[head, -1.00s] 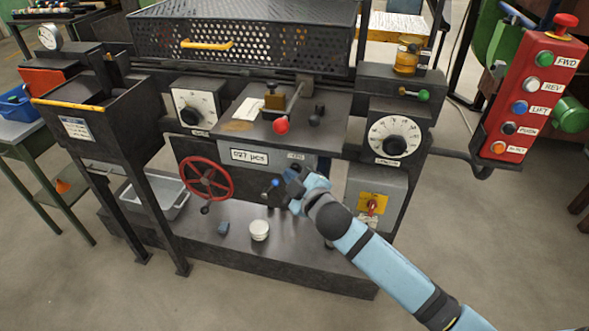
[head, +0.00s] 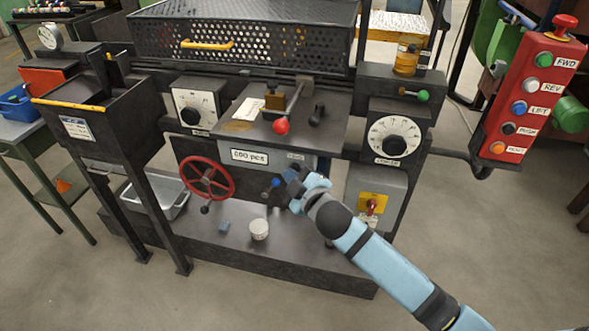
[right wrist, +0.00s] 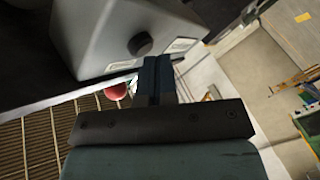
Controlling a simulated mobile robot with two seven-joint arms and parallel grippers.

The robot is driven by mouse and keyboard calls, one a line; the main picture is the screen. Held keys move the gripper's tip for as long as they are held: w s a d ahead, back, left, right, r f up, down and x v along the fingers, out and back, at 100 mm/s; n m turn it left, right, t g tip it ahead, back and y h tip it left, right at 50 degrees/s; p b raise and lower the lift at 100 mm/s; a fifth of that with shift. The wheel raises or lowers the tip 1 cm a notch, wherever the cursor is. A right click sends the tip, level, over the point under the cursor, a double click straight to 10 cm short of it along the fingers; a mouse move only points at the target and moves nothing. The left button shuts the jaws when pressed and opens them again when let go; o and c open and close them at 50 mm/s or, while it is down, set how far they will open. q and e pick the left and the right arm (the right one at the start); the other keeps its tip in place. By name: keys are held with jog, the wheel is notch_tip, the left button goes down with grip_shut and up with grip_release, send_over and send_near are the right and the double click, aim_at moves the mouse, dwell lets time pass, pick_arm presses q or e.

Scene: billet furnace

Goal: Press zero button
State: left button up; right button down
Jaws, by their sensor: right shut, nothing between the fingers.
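The counter (head: 250,157) is a grey box on the machine's front, and its display appears to read 000 pcs. A small label, too blurred to read surely, sits at its right end. In the head view my right gripper (head: 289,174) is in front of that end and hides the button. In the right wrist view a dark round button (right wrist: 140,44) shows on the grey box. My right gripper's fingers (right wrist: 157,66) are shut and empty, close beside the button; I cannot tell whether they touch it. My left gripper is not in view.
A red handwheel (head: 207,177) is left of the counter. A red-knobbed lever (head: 282,126) stands above it, and a blue-tipped knob (head: 275,183) is beside my gripper. A dial (head: 394,139) and a yellow-plated switch (head: 372,204) are to the right.

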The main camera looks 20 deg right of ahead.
jog(key=shift+s+a, duration=0.35)
jog(key=shift+s, duration=0.25)
jog(key=shift+s+a+p, duration=0.25)
jog(key=shift+s+a, duration=0.45)
jog(key=shift+s, duration=0.35)
jog(key=shift+s+a+p, duration=0.2)
jog(key=shift+s+a, duration=0.5)
jog(key=shift+s, duration=0.3)
